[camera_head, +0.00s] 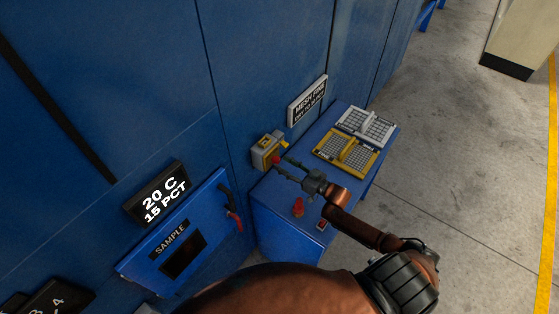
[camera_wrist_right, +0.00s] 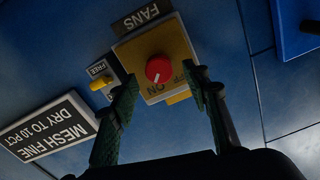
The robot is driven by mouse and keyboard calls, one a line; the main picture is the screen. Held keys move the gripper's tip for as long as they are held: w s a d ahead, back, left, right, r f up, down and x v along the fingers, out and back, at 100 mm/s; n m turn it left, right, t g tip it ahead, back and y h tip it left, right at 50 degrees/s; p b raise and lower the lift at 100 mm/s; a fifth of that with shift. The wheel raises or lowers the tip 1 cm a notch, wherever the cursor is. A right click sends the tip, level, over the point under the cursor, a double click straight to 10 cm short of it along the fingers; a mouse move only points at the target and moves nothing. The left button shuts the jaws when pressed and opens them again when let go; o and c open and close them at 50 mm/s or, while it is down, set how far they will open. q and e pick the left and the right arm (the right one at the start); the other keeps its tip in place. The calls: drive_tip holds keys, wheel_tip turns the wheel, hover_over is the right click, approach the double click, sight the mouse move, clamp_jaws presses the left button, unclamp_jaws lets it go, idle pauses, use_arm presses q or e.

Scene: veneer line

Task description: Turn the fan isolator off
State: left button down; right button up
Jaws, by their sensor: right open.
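My left gripper is out of view.
A blue cabinet (camera_head: 262,212) below carries a red beacon-like part (camera_head: 298,207), a yellow mesh tray (camera_head: 333,158) and a grey one (camera_head: 377,127). A MESH FINE sign (camera_head: 308,100) and a SAMPLE door (camera_head: 150,262) with a red handle flank the isolator. A small yellow lever (camera_wrist_right: 101,83) is nearby.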

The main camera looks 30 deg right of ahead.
sight(276, 160)
drive_tip(key=shift+x, duration=0.8)
drive_tip(key=shift+w+a+f, duration=0.1)
drive_tip(key=shift+w+a, duration=0.05)
drive_tip(key=shift+w, duration=0.35)
drive_tip(key=c, duration=1.2)
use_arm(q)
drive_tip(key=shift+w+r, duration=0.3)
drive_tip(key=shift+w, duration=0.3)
use_arm(e)
drive_tip(key=shift+o, duration=0.2)
